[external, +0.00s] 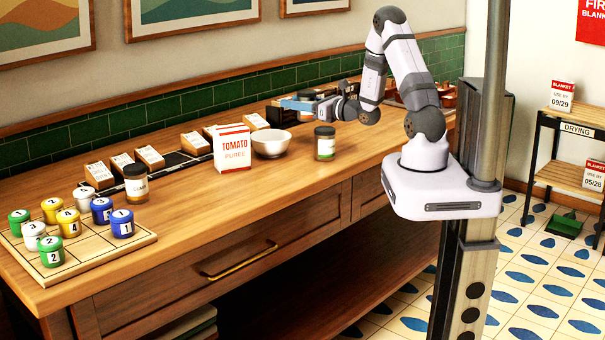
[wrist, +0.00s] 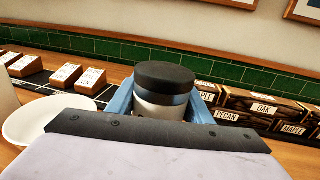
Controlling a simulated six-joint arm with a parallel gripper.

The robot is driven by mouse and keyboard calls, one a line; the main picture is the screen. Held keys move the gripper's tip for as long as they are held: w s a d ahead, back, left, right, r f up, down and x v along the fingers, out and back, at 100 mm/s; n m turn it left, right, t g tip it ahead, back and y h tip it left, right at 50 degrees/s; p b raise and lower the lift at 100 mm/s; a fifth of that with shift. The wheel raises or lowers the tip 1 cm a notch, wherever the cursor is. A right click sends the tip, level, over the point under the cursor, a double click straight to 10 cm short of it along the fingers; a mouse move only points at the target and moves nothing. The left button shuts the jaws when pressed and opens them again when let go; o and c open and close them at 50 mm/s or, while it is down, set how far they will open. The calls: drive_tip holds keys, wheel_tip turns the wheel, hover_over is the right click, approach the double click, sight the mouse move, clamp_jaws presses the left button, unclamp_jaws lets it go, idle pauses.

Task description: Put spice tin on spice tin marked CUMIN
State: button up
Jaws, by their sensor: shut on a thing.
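My gripper (external: 297,104) is shut on a spice tin with a black lid (wrist: 165,82), held upright between the blue fingers above the back of the counter. In the external view the held tin (external: 308,95) is mostly hidden by the fingers. A dark-lidded tin (external: 136,187) stands on the counter at the left, beside the wooden board; its white label is too small to read surely. Another dark-lidded tin (external: 324,146) stands on the counter right of the bowl, below and right of my gripper; its label is not readable. I cannot tell which one is marked CUMIN.
A white bowl (external: 271,143) and a tomato puree carton (external: 231,148) stand near the gripper. Labelled blocks (external: 149,157) line a dark strip at the back. A wooden board (external: 98,259) with several numbered pots is at the left. The counter's front middle is clear.

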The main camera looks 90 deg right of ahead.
drive_tip(key=shift+r, duration=1.45)
